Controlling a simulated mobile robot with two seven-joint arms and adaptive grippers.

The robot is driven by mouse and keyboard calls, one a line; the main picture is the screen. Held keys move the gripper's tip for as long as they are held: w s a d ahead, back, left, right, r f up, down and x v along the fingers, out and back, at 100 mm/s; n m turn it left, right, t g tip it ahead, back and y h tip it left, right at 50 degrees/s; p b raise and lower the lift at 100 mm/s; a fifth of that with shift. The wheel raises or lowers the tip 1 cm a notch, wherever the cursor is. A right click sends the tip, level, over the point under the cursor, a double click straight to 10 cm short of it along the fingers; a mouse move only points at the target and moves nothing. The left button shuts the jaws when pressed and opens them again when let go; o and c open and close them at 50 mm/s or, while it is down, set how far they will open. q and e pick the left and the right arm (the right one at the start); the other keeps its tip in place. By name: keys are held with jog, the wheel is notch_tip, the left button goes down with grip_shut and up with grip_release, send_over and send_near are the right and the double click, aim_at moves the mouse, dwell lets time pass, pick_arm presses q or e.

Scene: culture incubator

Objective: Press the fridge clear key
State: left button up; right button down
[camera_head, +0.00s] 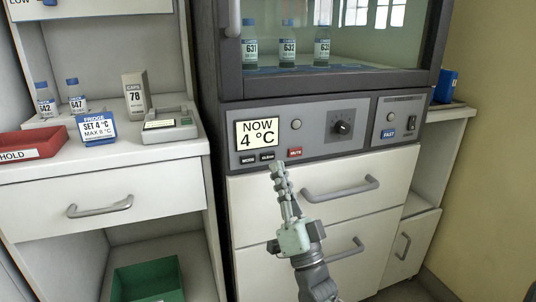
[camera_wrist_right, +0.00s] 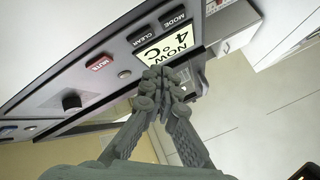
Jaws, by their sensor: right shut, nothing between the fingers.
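The fridge's grey control panel (camera_head: 355,113) has a lit display (camera_head: 258,133) reading "NOW 4 °C". Below the display are a dark MODE key (camera_head: 247,160), the dark CLEAR key (camera_head: 267,156) and a red MUTE key (camera_head: 295,153). My right gripper (camera_head: 276,166) is shut and empty, its tips just below the CLEAR key in the head view. In the right wrist view the shut tips (camera_wrist_right: 162,76) overlap the display's edge, and the CLEAR key (camera_wrist_right: 143,38) shows unobstructed beyond them. I cannot tell any contact. My left gripper is not in view.
A round knob (camera_head: 342,127) and a blue FAST key (camera_head: 388,133) are farther right on the panel. Drawer handles (camera_head: 340,189) stick out below. On the left counter stand a fridge sign (camera_head: 96,128), a red HOLD tray (camera_head: 30,144) and bottles.

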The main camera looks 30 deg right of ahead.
jog(key=shift+s+a, duration=0.15)
jog(key=shift+s, duration=0.45)
jog(key=shift+s+a, duration=0.15)
jog(key=shift+s, duration=0.4)
